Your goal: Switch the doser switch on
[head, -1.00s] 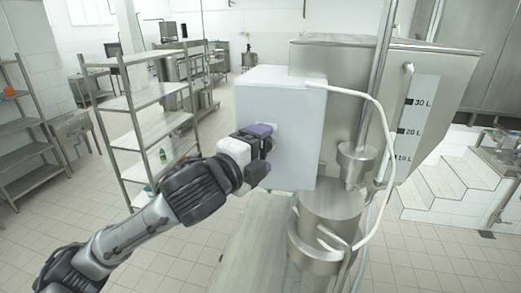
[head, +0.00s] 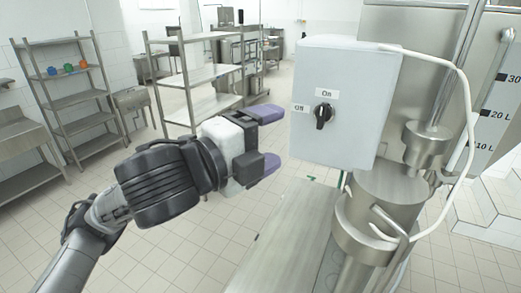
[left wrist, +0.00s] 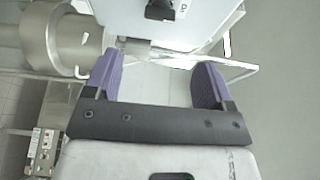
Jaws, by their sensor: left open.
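The doser switch is a black knob (head: 323,116) on the front of a pale control box (head: 350,70). The "On" label is above the knob and the "Off" label to its left. The knob stands nearly upright, in line with "On". My left gripper (head: 268,138), with purple fingers, is open and empty, to the left of the box and apart from the knob. In the left wrist view the open fingers (left wrist: 157,78) have nothing between them, and the black knob (left wrist: 160,10) shows at the top edge, partly cut off. My right gripper is not in view.
A steel doser cylinder (head: 390,190) and a white hose (head: 470,110) stand right of and below the box. A steel bench top (head: 285,240) lies below it. Shelving racks (head: 190,75) stand behind at the left. The tiled floor between is free.

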